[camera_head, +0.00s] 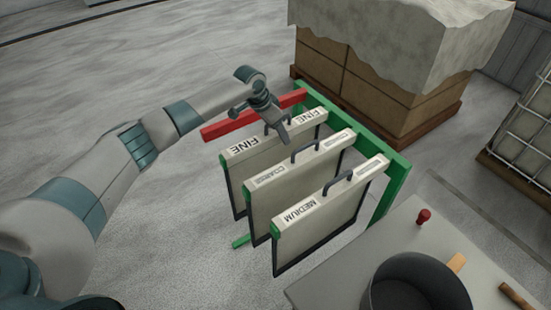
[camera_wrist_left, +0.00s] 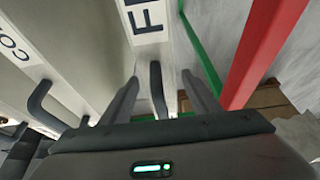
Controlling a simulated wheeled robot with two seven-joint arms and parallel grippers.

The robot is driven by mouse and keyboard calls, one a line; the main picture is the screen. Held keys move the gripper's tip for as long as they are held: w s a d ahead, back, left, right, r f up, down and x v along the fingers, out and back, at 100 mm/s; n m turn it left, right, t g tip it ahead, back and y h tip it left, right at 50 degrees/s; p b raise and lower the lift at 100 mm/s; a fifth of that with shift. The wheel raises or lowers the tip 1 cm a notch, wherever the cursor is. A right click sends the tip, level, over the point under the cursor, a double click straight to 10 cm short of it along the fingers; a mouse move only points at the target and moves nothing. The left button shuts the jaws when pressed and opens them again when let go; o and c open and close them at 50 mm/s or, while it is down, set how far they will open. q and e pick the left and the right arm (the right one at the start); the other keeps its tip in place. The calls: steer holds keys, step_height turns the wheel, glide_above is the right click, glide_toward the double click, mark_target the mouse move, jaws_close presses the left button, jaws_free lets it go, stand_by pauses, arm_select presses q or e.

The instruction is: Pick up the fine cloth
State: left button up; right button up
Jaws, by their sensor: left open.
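The fine cloth (camera_head: 252,147) hangs in a dark frame with a light top bar marked FINE, farthest back of three on the green rack. Its bar and lettering also show in the left wrist view (camera_wrist_left: 149,22). My left gripper (camera_head: 281,130) is over the middle of that bar, at its handle. In the left wrist view the dark handle (camera_wrist_left: 157,88) stands between the two spread fingers (camera_wrist_left: 160,98), with a gap on each side. The gripper is open and holds nothing. My right gripper is not in view.
The coarse frame (camera_head: 299,172) and medium frame (camera_head: 327,204) hang in front. A red bar (camera_head: 228,126) lies behind the fine frame. Covered boxes on a pallet (camera_head: 374,78) stand behind the green rack (camera_head: 394,182). A table with a dark pot (camera_head: 415,287) is at lower right.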

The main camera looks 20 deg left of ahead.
arm_select(q)
steer(key=shift+w+f, duration=0.1)
steer(key=shift+f, duration=0.1)
stand_by(0.3)
jaws_close()
steer(key=shift+r, duration=0.2)
